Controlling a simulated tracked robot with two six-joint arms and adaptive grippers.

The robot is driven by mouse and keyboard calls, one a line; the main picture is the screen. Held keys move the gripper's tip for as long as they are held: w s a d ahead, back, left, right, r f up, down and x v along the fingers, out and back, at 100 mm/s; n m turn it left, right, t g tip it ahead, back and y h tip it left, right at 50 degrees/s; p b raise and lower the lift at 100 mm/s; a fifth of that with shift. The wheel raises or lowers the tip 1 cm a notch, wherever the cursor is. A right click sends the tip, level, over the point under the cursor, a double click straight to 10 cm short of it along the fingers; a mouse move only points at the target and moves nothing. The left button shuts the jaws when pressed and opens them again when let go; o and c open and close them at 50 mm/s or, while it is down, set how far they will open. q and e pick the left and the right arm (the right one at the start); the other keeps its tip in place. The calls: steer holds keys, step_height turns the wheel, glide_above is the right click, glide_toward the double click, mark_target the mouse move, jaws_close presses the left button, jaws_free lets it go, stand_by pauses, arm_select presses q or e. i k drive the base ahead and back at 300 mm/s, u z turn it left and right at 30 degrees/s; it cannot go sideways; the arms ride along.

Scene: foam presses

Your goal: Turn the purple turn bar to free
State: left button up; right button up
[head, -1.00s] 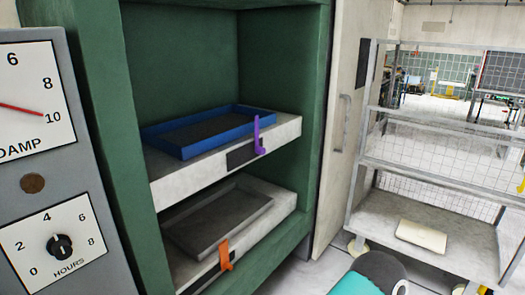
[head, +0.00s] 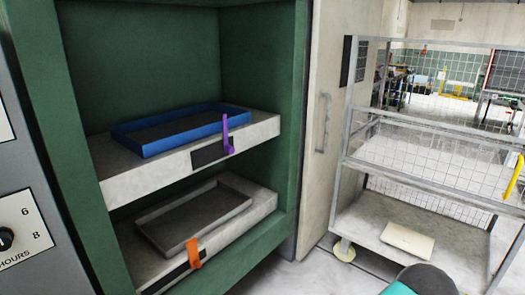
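The purple turn bar (head: 226,136) is on the front edge of the upper shelf (head: 262,130) inside the green cabinet. Its long arm points upright and its base sits at the right end of a dark plate (head: 208,153). A blue tray (head: 150,150) rests on that shelf, behind the bar. Neither of my grippers shows in the head view, and nothing touches the bar.
An orange bar (head: 193,252) is on the lower shelf's front, below a grey tray (head: 195,220). The cabinet's pale open door (head: 320,110) stands at its right. A wire-sided metal rack (head: 420,130) holds a pale slab (head: 407,240). A grey dial panel (head: 30,190) is at left.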

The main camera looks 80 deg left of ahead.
mark_target(228, 149)
steer(key=z, duration=0.1)
steer(key=i, duration=1)
steer(key=u, duration=1.9)
steer(key=i, duration=0.25)
steer(key=u, duration=1.95)
steer(key=k, duration=0.4)
steer(key=u, duration=0.45)
steer(key=i, duration=1.4)
steer(key=z, duration=0.45)
